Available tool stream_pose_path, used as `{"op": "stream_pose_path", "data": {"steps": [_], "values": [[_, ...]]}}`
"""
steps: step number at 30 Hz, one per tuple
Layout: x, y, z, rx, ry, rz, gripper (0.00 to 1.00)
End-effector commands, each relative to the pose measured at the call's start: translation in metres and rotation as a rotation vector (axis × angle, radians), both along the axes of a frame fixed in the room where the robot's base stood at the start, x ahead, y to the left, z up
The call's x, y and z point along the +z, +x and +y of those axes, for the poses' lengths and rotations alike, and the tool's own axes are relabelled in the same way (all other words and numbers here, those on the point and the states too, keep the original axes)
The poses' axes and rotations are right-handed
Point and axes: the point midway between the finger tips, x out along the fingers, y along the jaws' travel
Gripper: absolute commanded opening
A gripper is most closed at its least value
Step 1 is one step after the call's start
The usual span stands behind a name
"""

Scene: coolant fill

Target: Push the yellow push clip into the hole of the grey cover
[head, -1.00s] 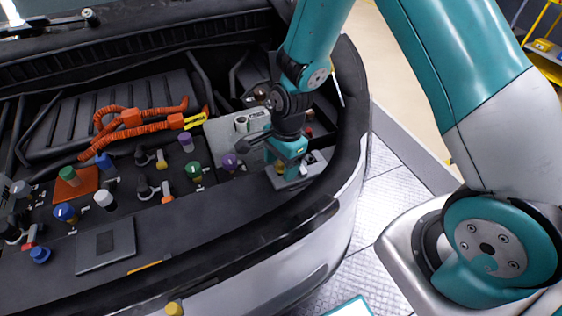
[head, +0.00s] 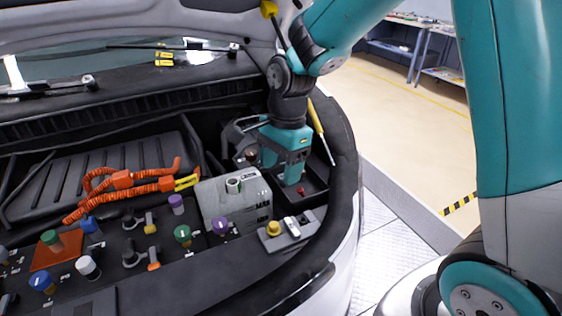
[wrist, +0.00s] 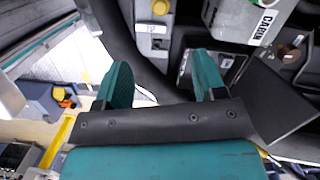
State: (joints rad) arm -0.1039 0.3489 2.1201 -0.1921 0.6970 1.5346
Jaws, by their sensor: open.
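The yellow push clip (head: 273,229) stands at the left end of the small grey cover (head: 300,236), at the front right of the engine bay. In the wrist view the yellow clip (wrist: 160,7) shows at the top edge, on the grey cover (wrist: 148,45). I cannot tell whether the clip is fully seated; its hole is hidden beneath it. My gripper (head: 292,181) is open and empty, behind the cover and apart from it, over a black tray. In the wrist view my gripper's fingers (wrist: 161,76) are spread with nothing between them.
A grey reservoir (head: 236,200) stands left of my gripper. The black tray (head: 318,186) holds a small red part (head: 301,190). A yellow-handled rod (head: 316,117) rises at the right. Coloured caps and orange hoses (head: 122,179) fill the left. Open floor lies at the right.

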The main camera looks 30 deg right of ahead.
Motion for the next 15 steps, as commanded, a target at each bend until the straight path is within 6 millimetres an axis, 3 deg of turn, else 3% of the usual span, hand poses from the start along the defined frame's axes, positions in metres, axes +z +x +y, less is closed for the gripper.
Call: {"op": "stream_pose_path", "data": {"steps": [12,15], "values": [[0.0092,0.0004,-0.0015,-0.001,0.0,0.0,0.64],[0.0069,0.0003,-0.0002,0.017,-0.003,-0.001,0.41]]}}
